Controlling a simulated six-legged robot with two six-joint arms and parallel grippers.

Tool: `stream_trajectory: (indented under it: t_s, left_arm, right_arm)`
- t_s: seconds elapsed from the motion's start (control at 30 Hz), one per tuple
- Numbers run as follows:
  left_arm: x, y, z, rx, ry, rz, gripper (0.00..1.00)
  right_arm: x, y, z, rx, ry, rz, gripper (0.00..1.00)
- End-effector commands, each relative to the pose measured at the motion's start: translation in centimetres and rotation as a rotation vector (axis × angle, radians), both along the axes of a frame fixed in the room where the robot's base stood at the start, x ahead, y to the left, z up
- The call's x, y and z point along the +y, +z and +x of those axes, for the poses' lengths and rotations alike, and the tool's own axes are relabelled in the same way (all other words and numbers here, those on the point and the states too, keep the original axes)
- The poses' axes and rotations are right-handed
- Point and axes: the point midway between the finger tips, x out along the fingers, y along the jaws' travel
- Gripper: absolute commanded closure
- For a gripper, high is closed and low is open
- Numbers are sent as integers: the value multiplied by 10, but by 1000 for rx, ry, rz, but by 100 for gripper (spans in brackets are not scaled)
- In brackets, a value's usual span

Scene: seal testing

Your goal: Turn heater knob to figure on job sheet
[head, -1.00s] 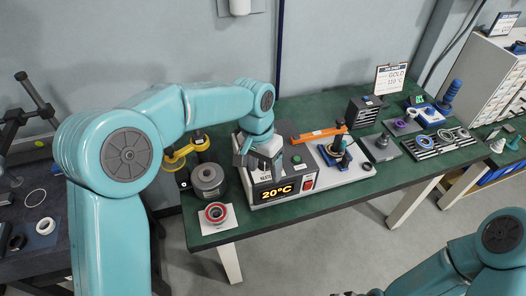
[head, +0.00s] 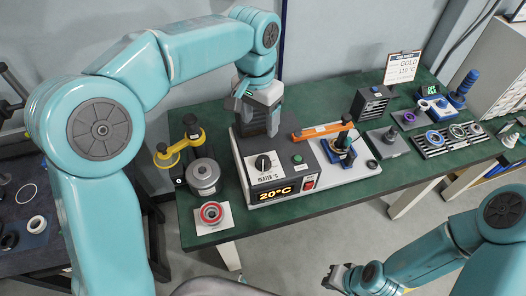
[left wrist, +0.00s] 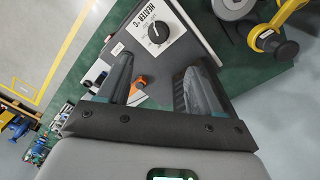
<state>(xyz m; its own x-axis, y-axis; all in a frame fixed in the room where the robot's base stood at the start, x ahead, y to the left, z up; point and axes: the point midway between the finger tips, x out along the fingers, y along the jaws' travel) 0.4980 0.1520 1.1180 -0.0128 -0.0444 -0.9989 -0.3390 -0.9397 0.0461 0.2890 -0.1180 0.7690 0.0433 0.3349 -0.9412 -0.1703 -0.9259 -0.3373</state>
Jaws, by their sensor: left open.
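The heater's black round knob (head: 263,163) sits on a white dial plate marked HEATER °C, and it also shows in the left wrist view (left wrist: 158,32). The display (head: 275,191) reads 20°C. The job sheet (head: 402,67) on a clipboard at the back right reads GOLD and 110 °C. My left gripper (head: 272,130) is open and empty, apart from the knob, above and behind it. In the left wrist view its fingers (left wrist: 160,72) straddle empty space, with the knob beyond the tips. My right gripper (head: 335,276) is low at the front, clear of the table; its jaw opening is unclear.
An orange lever (head: 322,131) and a blue clamp (head: 340,150) stand just right of the knob. A red ring (head: 212,212) and a metal cylinder (head: 202,175) with a yellow-handled tool (head: 178,150) are left. Green tabletop (head: 330,205) is bare in front.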

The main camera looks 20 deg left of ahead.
Motion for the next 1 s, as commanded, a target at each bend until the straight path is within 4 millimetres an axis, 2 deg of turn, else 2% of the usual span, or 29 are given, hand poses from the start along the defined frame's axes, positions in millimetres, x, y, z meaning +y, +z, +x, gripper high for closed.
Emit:
stream_trajectory:
  t_s: [0.3,0.5,0.7,1.0]
  left_arm:
    - [-4,-77,-4,8,0,2,35]
    - [-6,-116,-2,6,1,0,35]
    - [-7,-136,0,2,1,0,35]
    - [-7,-139,1,0,1,-1,35]
  right_arm:
    - [0,5,0,0,0,0,100]
    - [0,9,0,0,0,0,100]
    - [0,11,0,0,0,0,100]
    - [0,11,0,0,0,0,100]
